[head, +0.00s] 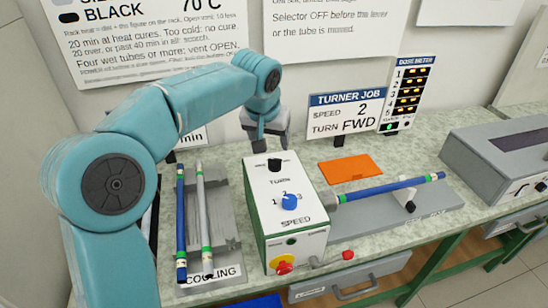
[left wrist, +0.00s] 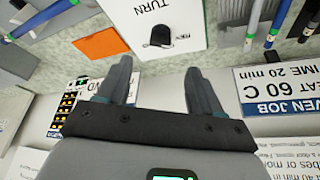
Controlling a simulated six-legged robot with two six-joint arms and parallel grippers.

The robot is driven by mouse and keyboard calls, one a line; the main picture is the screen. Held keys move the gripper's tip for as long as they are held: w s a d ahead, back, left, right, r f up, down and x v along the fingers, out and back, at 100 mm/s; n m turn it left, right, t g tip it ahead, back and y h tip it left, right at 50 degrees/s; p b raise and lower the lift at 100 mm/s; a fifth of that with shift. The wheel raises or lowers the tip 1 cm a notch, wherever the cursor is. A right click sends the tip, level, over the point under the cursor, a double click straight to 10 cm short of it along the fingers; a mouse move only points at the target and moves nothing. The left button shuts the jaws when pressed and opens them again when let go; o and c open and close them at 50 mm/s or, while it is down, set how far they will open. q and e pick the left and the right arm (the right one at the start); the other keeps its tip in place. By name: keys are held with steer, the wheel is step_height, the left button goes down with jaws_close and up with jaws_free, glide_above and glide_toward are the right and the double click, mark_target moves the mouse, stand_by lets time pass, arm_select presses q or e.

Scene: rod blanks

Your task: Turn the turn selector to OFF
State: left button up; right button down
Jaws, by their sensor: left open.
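The turn selector (head: 275,164) is a small black knob on the top of a white and green control box (head: 296,246), above the word TURN. It also shows in the left wrist view (left wrist: 162,34), upside down, with small partly hidden lettering beside it; I cannot tell which setting it points to. My left gripper (head: 268,145) is open and empty, just behind and above the selector in the head view. In the left wrist view its two fingers (left wrist: 158,68) stand apart, with the selector beyond their tips and roughly between them, not touched. My right gripper is not in view.
A blue SPEED knob (head: 290,202) and a red button (head: 284,267) are on the same box. A blue rod (head: 390,189) runs right from it. Rods lie on the cooling rack (head: 222,235) at left. A sign (head: 347,113) reads SPEED 2, TURN FWD.

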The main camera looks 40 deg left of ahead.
mark_target(274, 160)
arm_select(q)
steer(key=x, duration=0.8)
steer(key=shift+w+a+f, duration=0.1)
steer(key=shift+w, duration=0.1)
steer(key=shift+w+a+f, duration=0.1)
steer(key=shift+w+f, duration=0.05)
steer(key=shift+f, duration=0.5)
steer(key=shift+w+a+f, duration=0.1)
steer(key=shift+w+f, duration=0.2)
steer(key=shift+f, duration=0.1)
steer(key=shift+s+r, duration=0.1)
steer(key=c, duration=1.1)
steer(key=shift+o, duration=0.2)
